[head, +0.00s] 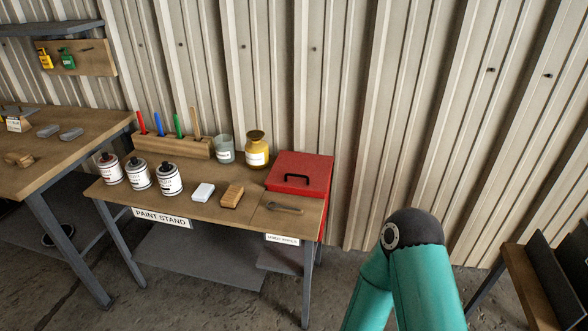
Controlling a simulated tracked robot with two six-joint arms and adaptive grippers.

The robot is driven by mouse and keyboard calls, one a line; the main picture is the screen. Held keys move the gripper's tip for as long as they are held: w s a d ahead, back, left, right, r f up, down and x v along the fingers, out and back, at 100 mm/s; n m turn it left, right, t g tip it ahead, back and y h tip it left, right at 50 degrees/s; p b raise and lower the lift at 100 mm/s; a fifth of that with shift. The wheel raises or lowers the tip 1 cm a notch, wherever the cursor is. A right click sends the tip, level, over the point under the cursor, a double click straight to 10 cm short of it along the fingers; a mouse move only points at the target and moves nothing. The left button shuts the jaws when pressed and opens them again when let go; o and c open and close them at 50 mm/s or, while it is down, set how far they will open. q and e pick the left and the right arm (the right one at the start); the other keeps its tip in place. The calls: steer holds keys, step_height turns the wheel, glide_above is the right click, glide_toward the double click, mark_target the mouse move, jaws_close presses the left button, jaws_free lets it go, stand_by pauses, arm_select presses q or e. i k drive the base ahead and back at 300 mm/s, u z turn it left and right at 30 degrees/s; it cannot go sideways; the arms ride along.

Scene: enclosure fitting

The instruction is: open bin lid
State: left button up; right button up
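A red bin lid (300,164) with a black handle (306,181) is at the right end of the paint stand. The lid looks closed and nothing lies on it. A narrow strip of red shows down the right side of the stand below the lid. One of my teal arms (420,285) rises at the lower right, to the right of the bin and apart from it. Neither of my grippers is in view.
The paint stand (190,205) holds white paint tins (168,179), jars (257,150), a white block (203,192), a wooden block (232,196) and a metal tool (285,208) just in front of the lid. A bench (60,160) stands left. A corrugated wall (400,100) is close behind.

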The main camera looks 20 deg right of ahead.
mark_target(310, 172)
steer(key=u, duration=0.05)
steer(key=i, duration=0.85)
steer(key=z, duration=0.2)
steer(key=k, duration=0.8)
steer(key=u, duration=0.15)
steer(key=i, duration=0.65)
